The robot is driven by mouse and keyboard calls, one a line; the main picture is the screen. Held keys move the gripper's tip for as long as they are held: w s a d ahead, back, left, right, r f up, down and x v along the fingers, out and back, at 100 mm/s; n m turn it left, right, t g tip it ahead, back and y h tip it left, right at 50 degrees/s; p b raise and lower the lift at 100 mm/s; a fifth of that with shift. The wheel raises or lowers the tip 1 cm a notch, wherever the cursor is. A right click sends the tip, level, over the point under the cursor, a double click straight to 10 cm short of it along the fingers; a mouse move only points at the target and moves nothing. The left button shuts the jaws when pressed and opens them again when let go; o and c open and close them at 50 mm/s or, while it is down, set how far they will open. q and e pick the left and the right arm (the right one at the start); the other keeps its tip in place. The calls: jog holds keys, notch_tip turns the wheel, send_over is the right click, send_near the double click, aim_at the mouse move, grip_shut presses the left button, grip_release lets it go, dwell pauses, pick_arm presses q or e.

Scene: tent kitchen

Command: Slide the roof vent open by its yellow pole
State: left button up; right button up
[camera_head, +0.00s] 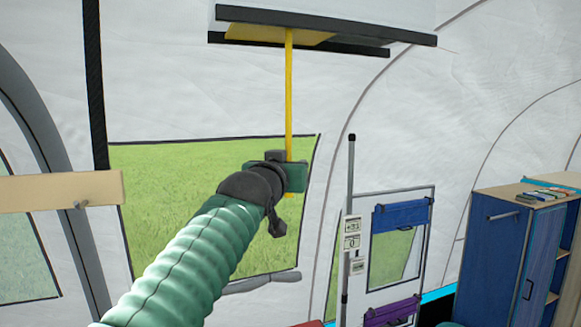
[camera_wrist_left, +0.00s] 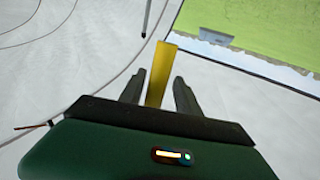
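The roof vent (camera_head: 330,30) is at the top of the head view, with dark edge bars and a yellow plate (camera_head: 262,33) on its underside. The yellow pole (camera_head: 289,95) hangs straight down from it, and its lower end is at my left gripper (camera_head: 288,170). In the left wrist view the yellow pole (camera_wrist_left: 160,75) stands between the two dark fingers of my left gripper (camera_wrist_left: 159,92). The fingers are apart, with a gap showing on each side of the pole. Whether either finger touches it is hard to tell. My right gripper is not in view.
A tent window (camera_head: 190,190) is behind the arm. A wooden board (camera_head: 60,190) juts in at the left. A white door panel (camera_head: 400,240) with a grey post (camera_head: 349,200) stands right of centre. A blue cabinet (camera_head: 515,250) is at the right. The space around the pole looks clear.

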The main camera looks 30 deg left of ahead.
pick_arm(q)
jog(key=shift+w+a, duration=0.1)
jog(key=b+v, duration=0.7)
jog(key=v, duration=0.9)
jog(key=shift+s+b, duration=0.3)
jog(key=shift+s, duration=0.05)
